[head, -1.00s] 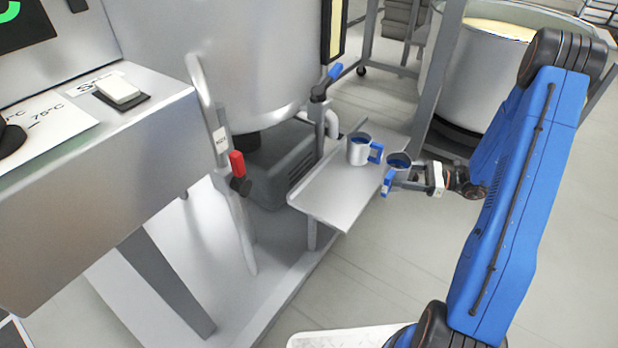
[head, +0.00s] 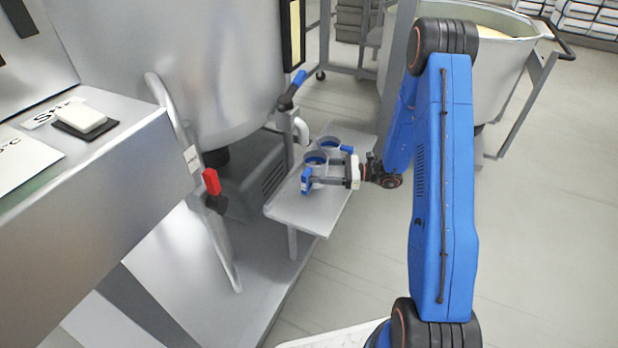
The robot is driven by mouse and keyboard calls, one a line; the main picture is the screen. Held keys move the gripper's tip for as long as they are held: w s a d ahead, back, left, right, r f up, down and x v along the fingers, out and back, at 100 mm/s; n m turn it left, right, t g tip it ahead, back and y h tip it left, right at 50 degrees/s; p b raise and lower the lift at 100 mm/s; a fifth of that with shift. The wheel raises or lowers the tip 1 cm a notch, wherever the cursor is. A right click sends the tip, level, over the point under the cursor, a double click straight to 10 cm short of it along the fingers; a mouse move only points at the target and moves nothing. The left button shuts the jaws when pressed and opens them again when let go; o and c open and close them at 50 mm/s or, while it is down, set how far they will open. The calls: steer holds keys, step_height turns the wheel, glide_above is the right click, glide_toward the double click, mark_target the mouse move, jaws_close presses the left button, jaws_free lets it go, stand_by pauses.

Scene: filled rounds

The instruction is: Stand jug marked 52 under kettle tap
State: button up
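The kettle (head: 215,70) is a large steel vessel. Its tap (head: 298,122) has a blue lever and a bent pale spout over the inner side of a steel shelf (head: 290,212). Two grey jugs with blue insides and blue handles show at the shelf. The rear jug (head: 331,142) is close to the spout, its handle to the right. The front jug (head: 316,160) is nearer me, its handle to the lower left. My gripper (head: 316,181) reaches in from the right and looks shut on the front jug. I cannot tell whether this jug touches the shelf. No number is readable.
A steel post with a red-handled valve (head: 211,182) stands left of the shelf. A grey motor housing (head: 250,185) is behind it. A large vat (head: 505,60) on a wheeled frame stands at the back right. The floor at right is clear.

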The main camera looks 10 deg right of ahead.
mark_target(309, 170)
steer(key=shift+x, duration=1.35)
steer(key=shift+w+a+f, duration=0.1)
steer(key=shift+a, duration=0.15)
steer(key=shift+f, duration=1.6)
steer(key=shift+f, duration=0.15)
steer(key=o, duration=1.3)
steer(key=shift+c, duration=0.2)
steer(key=shift+d, duration=0.1)
